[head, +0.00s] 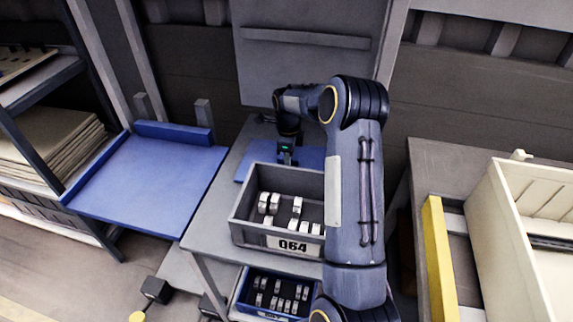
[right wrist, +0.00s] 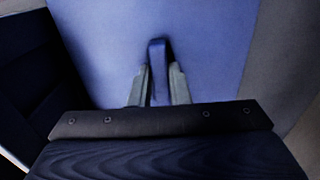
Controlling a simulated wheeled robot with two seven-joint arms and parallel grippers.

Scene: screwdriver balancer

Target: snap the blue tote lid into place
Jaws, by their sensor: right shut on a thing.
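The blue lid (head: 247,167) lies flat on the grey table behind a grey bin, partly hidden by the bin and my right arm. Its blue upright grip (right wrist: 157,85) stands up from the flat blue panel (right wrist: 212,45) in the right wrist view. My right gripper (head: 287,158) reaches down over the lid; in the right wrist view its fingers (right wrist: 158,72) are shut on the grip, one on each side. A blue tote (head: 241,291), open on top with several metal parts inside, sits low under the table's front edge. My left gripper is not in view.
The grey bin (head: 247,236), labelled Q64, holds several metal parts and stands in front of the lid. A larger blue panel (head: 150,178) is at the left, beside a shelf (head: 38,82). A cream crate (head: 506,222) and a yellow bar (head: 438,260) are at the right.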

